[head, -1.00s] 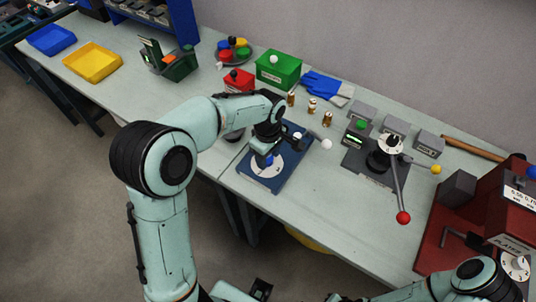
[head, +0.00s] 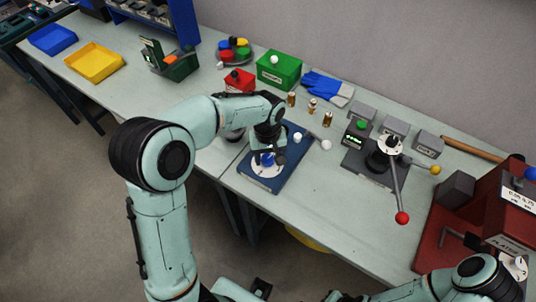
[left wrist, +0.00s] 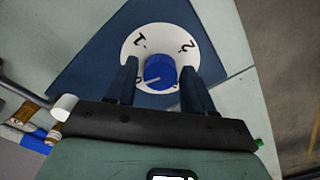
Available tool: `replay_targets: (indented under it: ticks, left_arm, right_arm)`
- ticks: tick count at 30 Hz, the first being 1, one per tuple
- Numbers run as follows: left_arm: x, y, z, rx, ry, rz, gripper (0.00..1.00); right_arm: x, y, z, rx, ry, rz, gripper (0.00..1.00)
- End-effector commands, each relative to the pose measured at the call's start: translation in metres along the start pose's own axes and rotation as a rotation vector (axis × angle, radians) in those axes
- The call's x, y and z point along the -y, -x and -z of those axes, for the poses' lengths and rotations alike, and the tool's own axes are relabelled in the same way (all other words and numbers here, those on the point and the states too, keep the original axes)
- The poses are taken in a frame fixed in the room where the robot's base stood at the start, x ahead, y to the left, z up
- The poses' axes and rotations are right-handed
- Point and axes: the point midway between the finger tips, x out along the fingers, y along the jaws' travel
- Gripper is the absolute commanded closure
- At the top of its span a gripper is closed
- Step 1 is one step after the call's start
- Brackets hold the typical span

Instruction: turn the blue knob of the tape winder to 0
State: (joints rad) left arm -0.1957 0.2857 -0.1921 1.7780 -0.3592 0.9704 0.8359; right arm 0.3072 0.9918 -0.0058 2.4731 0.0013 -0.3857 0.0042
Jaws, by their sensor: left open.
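The tape winder has a dark blue base plate (head: 286,178) with a white dial. It sits near the front edge of the table. Its blue knob (head: 267,159) also shows in the left wrist view (left wrist: 159,70), with a pale pointer line toward the lower left. The white dial (left wrist: 143,33) shows a 1 at upper left and a 2 at upper right; its lower marks are partly hidden. My left gripper (head: 268,154) is over the dial. In the left wrist view its open fingers (left wrist: 163,75) stand either side of the knob, with gaps visible.
Small brass cylinders (head: 327,119) and a green box (head: 279,70) stand behind the winder. A grey device with a red-tipped lever (head: 402,217) is to the right. A red machine (head: 500,210) is at far right. Table between is clear.

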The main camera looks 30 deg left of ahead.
Motion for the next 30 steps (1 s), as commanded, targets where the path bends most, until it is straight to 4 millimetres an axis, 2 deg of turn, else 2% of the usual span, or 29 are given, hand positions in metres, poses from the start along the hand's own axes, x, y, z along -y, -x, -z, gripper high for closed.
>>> replay_targets:
  ticks: [6,11,15,30]
  left_arm:
    - [0.001,0.001,0.0,0.0,-0.237,0.001,0.47]
    - [0.002,0.0,0.001,0.001,-0.337,0.001,0.47]
    - [0.002,0.001,0.001,0.001,-0.505,0.0,0.47]
    - [0.003,0.0,0.001,0.0,-0.91,0.0,0.47]
  right_arm:
    - [0.002,0.004,0.002,-0.003,0.001,0.001,1.0]
    - [0.003,0.006,0.003,-0.004,0.002,0.001,1.0]
    - [0.005,0.01,0.004,-0.006,0.002,0.002,1.0]
    - [0.009,0.018,0.008,-0.013,0.005,0.004,1.0]
